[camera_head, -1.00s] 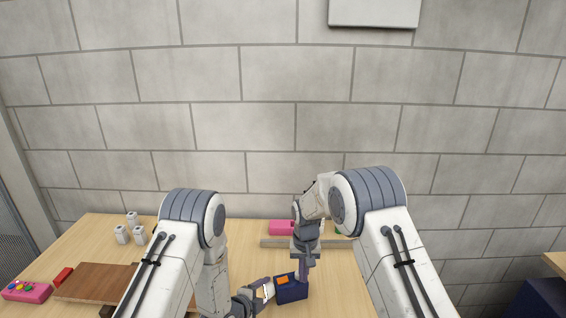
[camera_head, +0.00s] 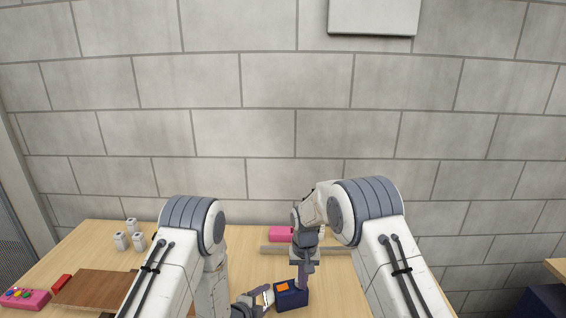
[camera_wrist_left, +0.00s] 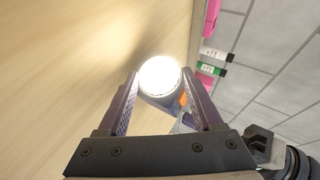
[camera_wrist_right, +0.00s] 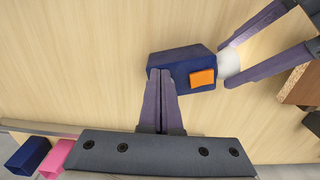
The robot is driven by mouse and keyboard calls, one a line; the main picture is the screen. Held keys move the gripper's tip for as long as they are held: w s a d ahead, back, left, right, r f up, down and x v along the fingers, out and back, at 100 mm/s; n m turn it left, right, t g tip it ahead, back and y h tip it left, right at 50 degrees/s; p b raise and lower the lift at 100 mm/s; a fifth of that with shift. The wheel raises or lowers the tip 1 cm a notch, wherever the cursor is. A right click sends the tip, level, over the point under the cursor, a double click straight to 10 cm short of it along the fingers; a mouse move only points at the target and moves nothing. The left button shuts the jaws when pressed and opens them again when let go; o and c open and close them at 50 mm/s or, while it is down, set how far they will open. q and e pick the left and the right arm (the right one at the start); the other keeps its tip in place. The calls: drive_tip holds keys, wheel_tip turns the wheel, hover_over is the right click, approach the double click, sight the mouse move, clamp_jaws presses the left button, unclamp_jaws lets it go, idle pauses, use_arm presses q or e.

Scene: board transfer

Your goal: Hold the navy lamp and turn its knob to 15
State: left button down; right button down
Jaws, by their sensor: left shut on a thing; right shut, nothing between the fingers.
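The navy lamp (camera_head: 292,301) stands at the front of the table, with an orange patch (camera_head: 283,287) on its body. Its navy body (camera_wrist_right: 181,55) and orange patch (camera_wrist_right: 203,77) show clearly in the right wrist view. My left gripper (camera_head: 266,296) is shut on the lamp's pale round end, which glows white in the left wrist view (camera_wrist_left: 159,76). My right gripper (camera_head: 302,287) is shut and empty, pointing down at the lamp's right part. In the right wrist view its closed tips (camera_wrist_right: 160,74) overlap the body's left edge; contact is unclear. I cannot make out the knob or its marks.
A grey bar (camera_head: 276,250) lies behind the lamp, with a pink box (camera_head: 280,233) beyond it. Several white cylinders (camera_head: 121,241), a brown board (camera_head: 98,287), a red block (camera_head: 61,282) and a pink controller (camera_head: 25,298) are at left. A navy open box (camera_wrist_right: 27,155) shows in the right wrist view.

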sight(296, 290)
use_arm(q)
drive_tip(key=shift+s+f, duration=0.1)
drive_tip(key=shift+s, duration=0.05)
use_arm(e)
drive_tip(key=shift+w+a, duration=0.2)
drive_tip(key=shift+w, duration=0.25)
idle(0.3)
drive_tip(key=shift+a, duration=0.65)
drive_tip(key=shift+s, duration=0.1)
idle(0.4)
drive_tip(key=shift+s+a, duration=0.15)
drive_tip(key=shift+s, duration=0.15)
drive_tip(key=shift+r, duration=3)
use_arm(q)
unclamp_jaws()
